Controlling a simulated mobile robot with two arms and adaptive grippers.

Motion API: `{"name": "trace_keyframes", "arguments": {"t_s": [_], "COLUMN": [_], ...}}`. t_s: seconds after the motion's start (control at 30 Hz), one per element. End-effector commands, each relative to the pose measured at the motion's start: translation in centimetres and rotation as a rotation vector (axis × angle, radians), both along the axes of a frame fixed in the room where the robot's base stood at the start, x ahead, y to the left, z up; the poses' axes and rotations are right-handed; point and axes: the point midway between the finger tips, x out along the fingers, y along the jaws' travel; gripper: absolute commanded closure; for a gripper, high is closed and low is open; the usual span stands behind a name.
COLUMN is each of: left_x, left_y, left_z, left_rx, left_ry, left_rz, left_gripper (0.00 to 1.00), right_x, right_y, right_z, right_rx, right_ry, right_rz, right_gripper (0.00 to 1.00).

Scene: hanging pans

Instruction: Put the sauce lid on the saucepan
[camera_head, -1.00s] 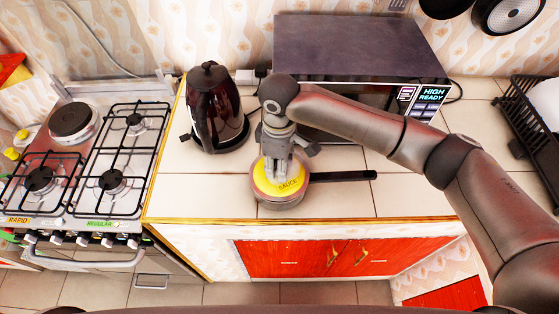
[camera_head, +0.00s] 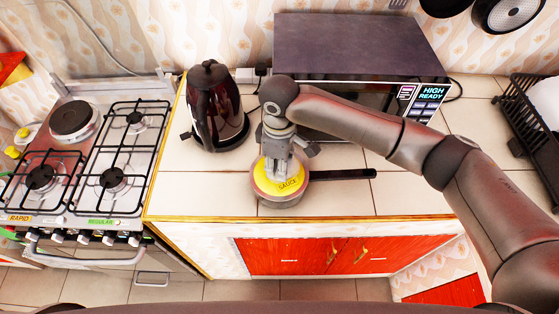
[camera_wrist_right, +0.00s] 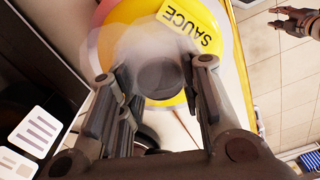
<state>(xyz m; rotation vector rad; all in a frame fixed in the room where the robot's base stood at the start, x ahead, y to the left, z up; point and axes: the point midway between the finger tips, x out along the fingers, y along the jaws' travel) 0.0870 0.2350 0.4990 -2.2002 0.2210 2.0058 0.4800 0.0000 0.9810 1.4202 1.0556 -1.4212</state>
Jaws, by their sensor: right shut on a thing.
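The yellow sauce lid (camera_head: 289,186), labelled SAUCE, is at the mouth of the saucepan (camera_head: 281,202) on the counter. I cannot tell whether it sits fully flat on the rim. The saucepan's dark handle points right. My right gripper (camera_head: 277,171) comes down from above and is shut on the lid's dark knob. In the right wrist view the lid (camera_wrist_right: 175,20) fills the top, with the knob (camera_wrist_right: 158,78) between the fingers. My left gripper (camera_wrist_right: 283,18) shows at that view's top right, away from the pan; its opening is unclear.
A dark kettle (camera_head: 216,105) stands behind and left of the saucepan. A microwave (camera_head: 360,50) stands behind it, under my right arm. A gas stove (camera_head: 95,180) is at the left and a dish rack (camera_head: 530,120) at the far right. The counter front right is clear.

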Motion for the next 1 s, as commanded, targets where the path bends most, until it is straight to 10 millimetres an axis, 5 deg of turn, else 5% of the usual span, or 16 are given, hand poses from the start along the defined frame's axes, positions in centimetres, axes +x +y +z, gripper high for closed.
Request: {"name": "trace_keyframes", "arguments": {"t_s": [0.37,0.4,0.6,1.0], "left_x": [0.01,0.0,-0.01,-0.08], "left_y": [0.04,0.04,0.04,0.3], "left_z": [0.11,0.11,0.1,0.08], "left_rx": [0.0,0.0,0.0,0.003], "left_ry": [0.0,0.0,0.001,0.001], "left_rz": [0.0,0.0,0.0,0.0], "left_gripper": [0.65,0.65,0.65,0.65], "right_x": [0.0,0.0,0.0,0.03], "right_y": [0.03,0.03,0.02,0.03], "right_z": [-0.13,-0.12,-0.13,0.53], "right_rx": [0.001,0.001,0.001,0.001], "right_ry": [0.0,0.0,0.0,-0.001], "right_rz": [0.001,0.001,0.001,0.001], "right_gripper": [0.99,0.66,0.42,0.42]}}
